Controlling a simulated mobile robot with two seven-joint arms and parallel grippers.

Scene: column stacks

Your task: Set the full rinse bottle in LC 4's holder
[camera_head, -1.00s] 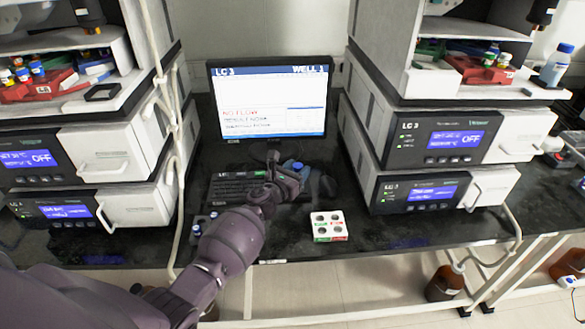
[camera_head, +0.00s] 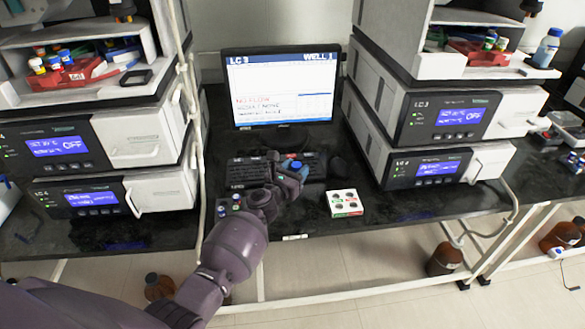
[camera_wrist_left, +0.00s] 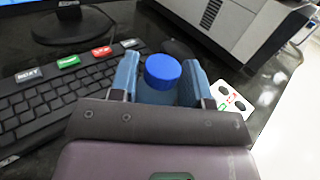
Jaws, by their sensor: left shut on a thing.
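My left gripper (camera_head: 290,168) is shut on a bottle with a blue cap (camera_wrist_left: 163,71), above the right part of the keyboard. The cap lies between the two blue fingers in the left wrist view, and the lower part of the bottle is hidden. The lower module of the left stack (camera_head: 95,197) appears to read LC 4. A dark square frame (camera_head: 136,78) sits on the ledge of this stack and looks empty; I cannot tell for sure that it is the holder. My right gripper is out of view.
A monitor (camera_head: 282,85) stands behind the keyboard (camera_head: 250,168). A white block with holes (camera_head: 345,203) sits right of my gripper. The right stack (camera_head: 435,115) reads LC 3, with a blue-capped bottle (camera_head: 548,48) on top. A pale tube hangs beside the left stack. Brown bottles (camera_head: 445,259) stand below.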

